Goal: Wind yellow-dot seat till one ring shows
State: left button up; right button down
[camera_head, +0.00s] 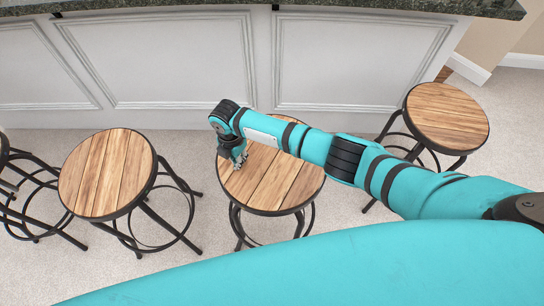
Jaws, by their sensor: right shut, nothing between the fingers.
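Several round bar stools with wooden plank seats and dark metal legs stand in a row. My right arm reaches in from the right, and my right gripper (239,162) is shut, with nothing held, at the upper left part of the middle stool's seat (282,186). I cannot tell whether the fingertips touch the wood. My arm covers part of that seat's far edge. The left stool's seat (107,174) and the right stool's seat (447,117) also show. No yellow dot and no rings can be made out on any stool. My left gripper is not in view.
A white panelled bar front (160,60) with a dark stone counter top (330,5) runs behind the stools. Another stool (3,150) is cut off at the left edge. Light carpet (335,215) is clear between the middle and right stools.

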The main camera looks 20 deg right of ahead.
jog(key=w, duration=0.1)
jog(key=w+d, duration=0.1)
jog(key=w, duration=0.1)
jog(key=w+d, duration=0.1)
jog(key=w, duration=0.1)
jog(key=shift+w+f, duration=0.2)
jog(key=shift+w, duration=0.05)
jog(key=shift+r, duration=0.1)
notch_tip(320, 180, up, 8)
dwell(0.6)
dwell(0.3)
